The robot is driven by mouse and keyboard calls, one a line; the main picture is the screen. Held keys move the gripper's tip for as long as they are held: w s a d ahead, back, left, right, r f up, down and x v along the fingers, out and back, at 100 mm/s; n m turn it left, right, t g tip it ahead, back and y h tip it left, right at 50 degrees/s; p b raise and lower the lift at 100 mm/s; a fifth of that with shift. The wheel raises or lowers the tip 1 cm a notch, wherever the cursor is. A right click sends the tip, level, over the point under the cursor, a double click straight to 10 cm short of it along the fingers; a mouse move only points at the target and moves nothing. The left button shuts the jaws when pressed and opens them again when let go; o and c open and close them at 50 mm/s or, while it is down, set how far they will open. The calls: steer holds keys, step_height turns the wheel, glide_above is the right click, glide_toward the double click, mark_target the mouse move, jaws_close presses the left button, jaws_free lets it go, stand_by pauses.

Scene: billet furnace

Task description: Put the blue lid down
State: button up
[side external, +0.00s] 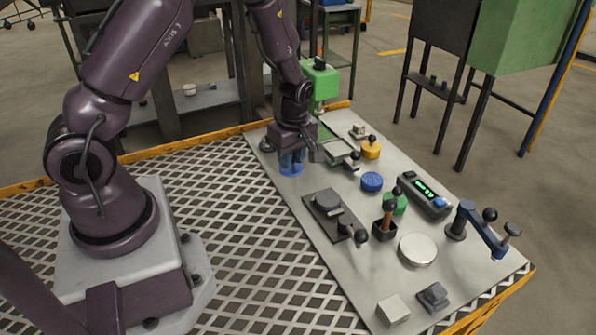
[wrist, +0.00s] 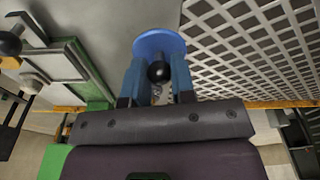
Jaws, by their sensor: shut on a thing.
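My gripper (side external: 291,159) points down over the left part of the grey work plate (side external: 300,190). Its two blue fingers are shut on the blue lid (side external: 291,170), a round flat disc. In the wrist view the lid (wrist: 158,40) sits at the fingertips, its black ball knob (wrist: 158,72) between the fingers. The lid is low over the plate near its left edge; I cannot tell whether it touches. A second blue round piece (side external: 371,182) stands apart, mid-plate.
A yellow knobbed piece (side external: 371,150), a green round piece (side external: 395,204) and a device with a green display (side external: 424,195) stand to the right. A dark fixture (side external: 330,204) lies in front of the lid. A blue lever clamp (side external: 482,230) stands at the far right.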

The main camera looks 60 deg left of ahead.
mark_target(298, 185)
steer(key=shift+w+a+f, duration=0.15)
steer(key=shift+w+f, duration=0.3)
steer(key=shift+f, duration=0.15)
steer(key=shift+w+a+f, duration=0.15)
steer(key=shift+w+f, duration=0.3)
steer(key=shift+f, duration=0.15)
steer(key=shift+w+f, duration=0.1)
steer(key=shift+f, duration=1.55)
steer(key=shift+f, duration=0.15)
steer(key=o, duration=0.9)
